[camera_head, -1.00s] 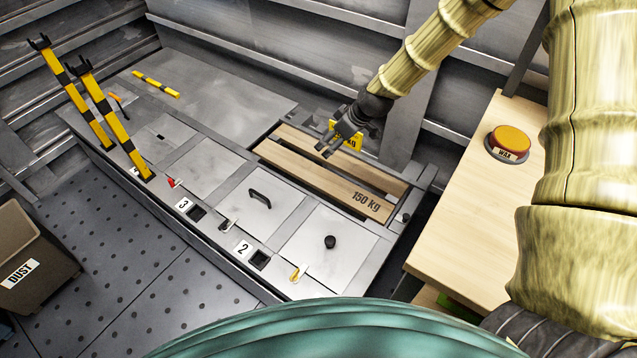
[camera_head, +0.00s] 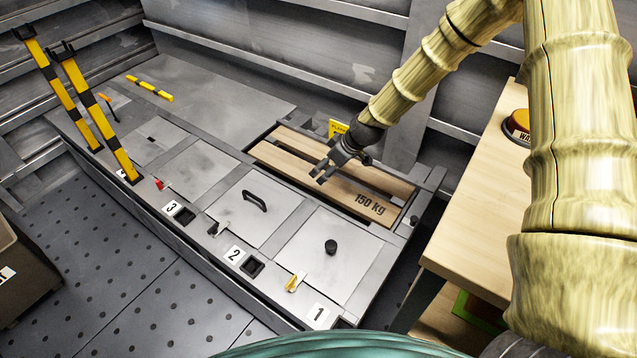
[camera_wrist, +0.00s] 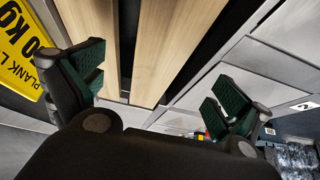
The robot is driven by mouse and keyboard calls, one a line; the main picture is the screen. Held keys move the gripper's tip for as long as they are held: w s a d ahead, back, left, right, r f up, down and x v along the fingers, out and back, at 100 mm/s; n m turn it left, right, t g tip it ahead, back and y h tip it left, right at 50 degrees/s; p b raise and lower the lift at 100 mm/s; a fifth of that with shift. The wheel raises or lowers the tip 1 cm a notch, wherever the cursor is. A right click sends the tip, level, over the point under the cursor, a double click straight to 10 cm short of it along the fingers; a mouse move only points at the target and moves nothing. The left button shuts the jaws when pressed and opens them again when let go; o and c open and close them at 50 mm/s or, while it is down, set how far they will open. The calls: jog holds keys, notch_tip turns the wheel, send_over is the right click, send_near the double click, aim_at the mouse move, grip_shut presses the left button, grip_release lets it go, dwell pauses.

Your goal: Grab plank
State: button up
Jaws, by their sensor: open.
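Two light wooden planks lie side by side in a recess of the grey bench. The front plank (camera_head: 335,190) is marked "150 kg". The rear plank (camera_head: 372,178) lies behind it, with a dark gap between them. My gripper (camera_head: 322,175) is over the planks near their middle, open and empty. In the wrist view my gripper (camera_wrist: 165,95) has its green-padded fingers wide apart. The front plank (camera_wrist: 185,45) and the rear plank (camera_wrist: 92,40) run away between and beyond the fingers. I cannot tell the exact height of the fingers above the wood.
A yellow sign (camera_head: 337,127) stands behind the planks; part of its text shows in the wrist view (camera_wrist: 22,55). Metal hatches with a black handle (camera_head: 256,200) and a black knob (camera_head: 331,246) lie in front. Striped posts (camera_head: 100,110) stand left. A wooden table (camera_head: 470,210) is at right.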

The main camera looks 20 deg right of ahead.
jog(key=shift+x, duration=1)
jog(key=shift+s+f+b+x, duration=0.15)
jog(key=shift+b+x, duration=0.35)
jog(key=shift+x, duration=0.8)
jog(key=shift+s+f+b+x, duration=0.1)
jog(key=shift+s+b+x, duration=0.3)
jog(key=shift+x, duration=0.95)
jog(key=shift+w+d, duration=0.15)
jog(key=shift+w, duration=0.05)
jog(key=c, duration=1.5)
